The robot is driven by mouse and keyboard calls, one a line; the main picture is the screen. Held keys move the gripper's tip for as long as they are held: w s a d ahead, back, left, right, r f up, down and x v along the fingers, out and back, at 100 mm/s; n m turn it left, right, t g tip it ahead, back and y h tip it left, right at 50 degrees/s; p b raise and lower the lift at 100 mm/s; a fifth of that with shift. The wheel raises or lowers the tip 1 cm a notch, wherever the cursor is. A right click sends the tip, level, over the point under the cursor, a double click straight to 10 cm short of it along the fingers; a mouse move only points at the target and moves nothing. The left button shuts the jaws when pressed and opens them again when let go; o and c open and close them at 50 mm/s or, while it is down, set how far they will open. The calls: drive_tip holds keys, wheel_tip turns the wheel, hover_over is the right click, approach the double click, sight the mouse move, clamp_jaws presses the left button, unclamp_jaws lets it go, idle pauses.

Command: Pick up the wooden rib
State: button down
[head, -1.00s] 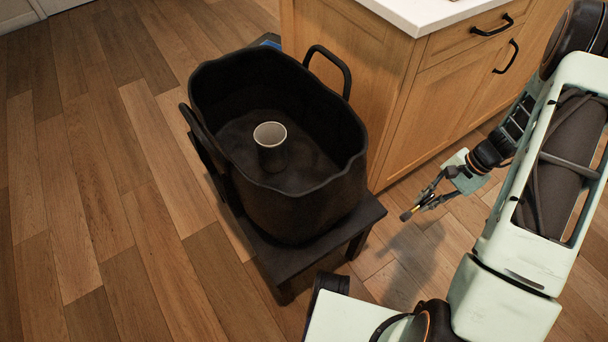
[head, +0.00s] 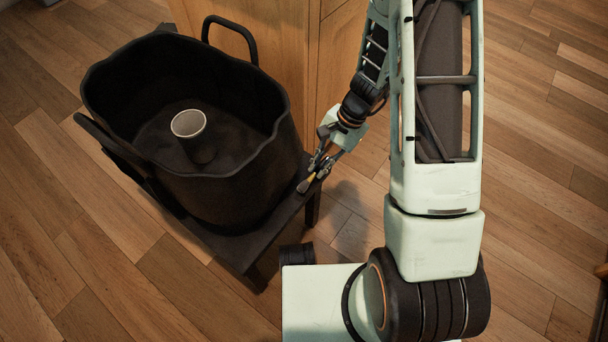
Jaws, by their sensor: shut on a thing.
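My gripper (head: 314,173) is at the centre of the head view, beside the right side of the black tub. It is shut on a small thin tool (head: 306,184) with a tan part and a dark end. The tool points down and to the left, in front of the right end of the black stand in the picture. It is too small to tell whether it is the wooden rib or whether it touches the stand. No other piece that I can make out as a wooden rib is in view.
The black tub (head: 250,178) with a wavy rim and handles stands on a low black stand (head: 235,247). A pale-rimmed cup (head: 188,124) stands inside it. A wooden cabinet (head: 290,45) is behind. The wooden floor (head: 90,270) is clear at front left and at right.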

sight(304, 175)
drive_tip(key=shift+s+a, duration=0.2)
drive_tip(key=shift+a, duration=0.3)
drive_tip(key=shift+s+a+f+b, duration=0.1)
drive_tip(key=shift+s+a+b, duration=0.15)
drive_tip(key=shift+a, duration=0.35)
drive_tip(key=shift+s+a+b, duration=0.15)
drive_tip(key=shift+s+a, duration=0.1)
drive_tip(key=shift+a, duration=0.35)
drive_tip(key=shift+b+x, duration=0.55)
drive_tip(key=shift+x, duration=0.3)
drive_tip(key=c, duration=2.2)
unclamp_jaws()
drive_tip(key=shift+c, duration=0.2)
